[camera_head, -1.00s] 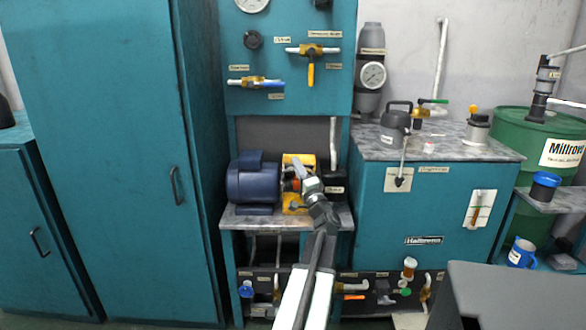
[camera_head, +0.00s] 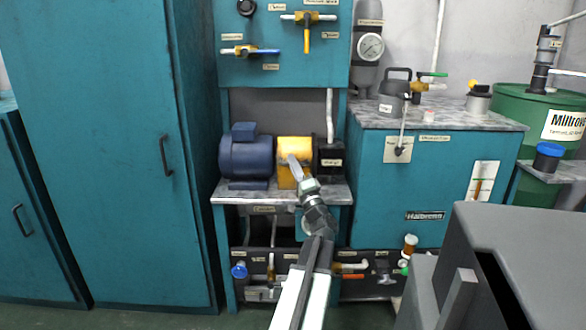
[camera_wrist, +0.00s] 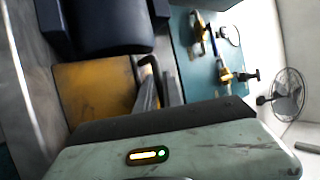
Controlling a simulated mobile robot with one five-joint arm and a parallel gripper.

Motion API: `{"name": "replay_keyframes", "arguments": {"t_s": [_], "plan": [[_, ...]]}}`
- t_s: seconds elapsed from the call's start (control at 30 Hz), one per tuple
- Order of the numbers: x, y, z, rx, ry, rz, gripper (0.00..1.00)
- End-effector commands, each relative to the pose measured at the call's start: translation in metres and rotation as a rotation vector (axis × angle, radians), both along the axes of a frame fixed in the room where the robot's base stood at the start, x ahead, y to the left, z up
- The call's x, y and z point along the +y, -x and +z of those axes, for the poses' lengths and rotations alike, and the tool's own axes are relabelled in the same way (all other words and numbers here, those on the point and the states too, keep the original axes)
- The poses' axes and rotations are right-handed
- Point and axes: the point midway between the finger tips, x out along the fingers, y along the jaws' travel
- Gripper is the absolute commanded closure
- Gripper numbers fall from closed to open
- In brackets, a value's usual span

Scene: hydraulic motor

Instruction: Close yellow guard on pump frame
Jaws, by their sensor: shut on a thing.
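The yellow guard (camera_head: 284,151) sits on the pump frame (camera_head: 228,194), between the blue motor (camera_head: 246,157) and the black pump body (camera_head: 329,157). It now covers the gap between them. In the wrist view its worn yellow face (camera_wrist: 92,90) fills the left middle, with a dark looped handle (camera_wrist: 150,63) at its right edge. My gripper (camera_head: 293,161) is at the guard's front, with its fingers (camera_wrist: 152,88) at that handle and shut on it. The fingers and wrist hide part of the guard and handle.
A teal valve panel (camera_head: 240,70) with brass valves stands above the frame. A tall teal cabinet (camera_head: 90,150) is on the left. A teal tank unit (camera_head: 435,190) is on the right, beside a green drum (camera_head: 545,105). Labelled valves and pipes run below the frame's shelf.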

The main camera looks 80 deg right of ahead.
Motion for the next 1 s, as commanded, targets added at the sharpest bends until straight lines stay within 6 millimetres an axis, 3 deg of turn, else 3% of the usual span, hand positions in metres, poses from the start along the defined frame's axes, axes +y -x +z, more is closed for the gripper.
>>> {"name": "replay_keyframes", "arguments": {"t_s": [0.4,0.43,0.5,0.83,1.0], "plan": [[-0.002,0.006,-0.003,-0.001,-0.002,-0.013,1.0],[-0.002,0.006,-0.003,-0.001,-0.001,-0.012,0.81],[-0.002,0.005,-0.003,-0.001,-0.001,-0.012,0.67],[0.0,0.003,-0.003,0.001,0.001,-0.007,0.67],[0.011,0.012,-0.014,0.001,0.001,-0.008,0.67]]}}
